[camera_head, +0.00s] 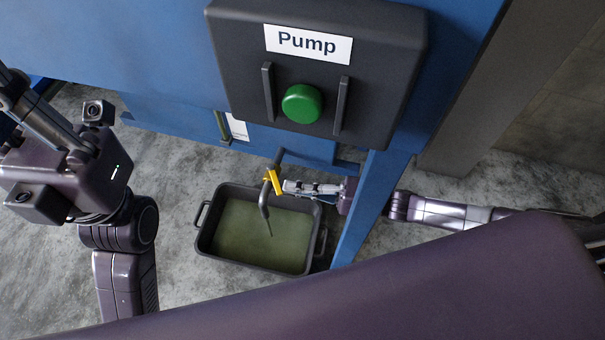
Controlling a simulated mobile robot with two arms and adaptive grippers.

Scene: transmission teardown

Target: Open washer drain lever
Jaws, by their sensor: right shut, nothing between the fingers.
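The yellow drain lever (273,181) sits on a dark, bent drain pipe (264,200) below the blue washer (140,50). A thin dark line shows below the pipe's mouth, over the tray. My right gripper (287,187) comes in from the right with its fingers shut and empty. Its tips are right beside the lever; I cannot tell whether they touch it. My left arm is at the left edge, well away from the lever, and its fingertips are not clearly visible.
A black tray (204,238) with murky greenish liquid stands on the grey floor under the pipe. A dark Pump box (235,70) with a green button (302,104) juts out above. A blue post (362,215) stands right of the tray, close to my right arm.

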